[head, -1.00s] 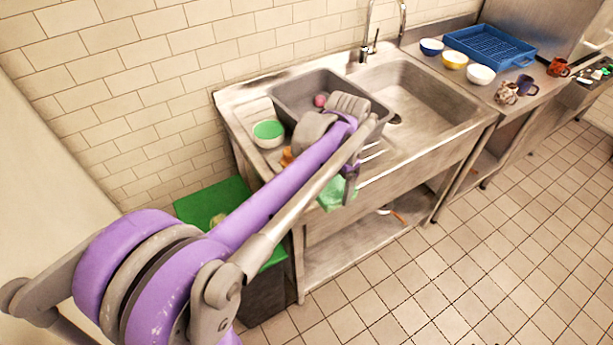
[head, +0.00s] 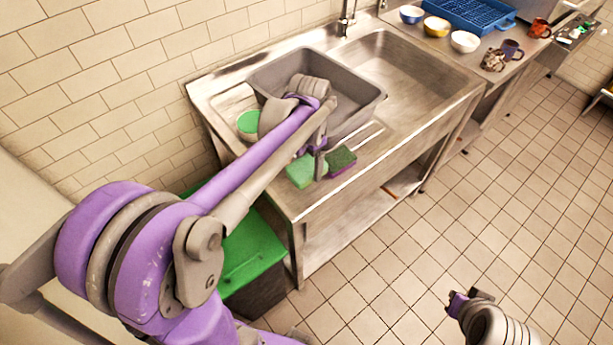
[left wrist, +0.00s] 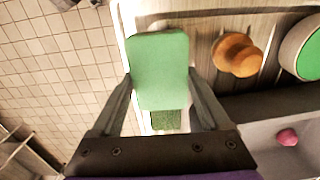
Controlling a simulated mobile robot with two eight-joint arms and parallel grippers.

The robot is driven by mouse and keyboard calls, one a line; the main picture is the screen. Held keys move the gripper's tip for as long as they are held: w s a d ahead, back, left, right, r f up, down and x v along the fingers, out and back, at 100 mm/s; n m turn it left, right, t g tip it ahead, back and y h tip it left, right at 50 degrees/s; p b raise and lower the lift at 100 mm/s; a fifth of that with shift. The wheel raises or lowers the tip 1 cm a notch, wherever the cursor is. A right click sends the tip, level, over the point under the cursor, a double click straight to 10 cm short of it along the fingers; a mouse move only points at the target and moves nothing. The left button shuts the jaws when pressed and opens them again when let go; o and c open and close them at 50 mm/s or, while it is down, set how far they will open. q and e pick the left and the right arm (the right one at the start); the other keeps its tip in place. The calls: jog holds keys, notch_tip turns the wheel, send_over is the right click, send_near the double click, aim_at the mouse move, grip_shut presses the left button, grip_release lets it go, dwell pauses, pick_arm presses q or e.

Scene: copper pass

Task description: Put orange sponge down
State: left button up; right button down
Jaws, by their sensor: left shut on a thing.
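A sponge with a light green top face (head: 301,171) is between the fingers of my left gripper (head: 318,165). It also shows between the fingers in the left wrist view (left wrist: 160,62). No orange shows on it. It is over the front of the draining board; I cannot tell whether it touches the steel. A second sponge, dark green above and purple at the side (head: 342,160), lies just right of it, partly hidden in the wrist view (left wrist: 166,120). My right gripper (head: 470,296) is low at the right, over the floor, its jaws unclear.
A grey tub (head: 362,112) sits on the sink (head: 408,66), with a pink thing (left wrist: 287,137) inside. A green-lined bowl (head: 248,122) and an orange-brown rounded object (left wrist: 237,55) are on the draining board. A green-topped bin (head: 250,255) stands below left.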

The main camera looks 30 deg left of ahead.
aim_at(308, 175)
pick_arm(q)
jog(key=shift+f, duration=2.8)
jog(key=shift+f, duration=0.2)
jog(key=o, duration=1.3)
jog(key=shift+r, duration=0.15)
jog(key=shift+r, duration=0.3)
notch_tip(308, 175, up, 12)
jog(key=shift+f+p, duration=0.2)
jog(key=shift+p, duration=0.1)
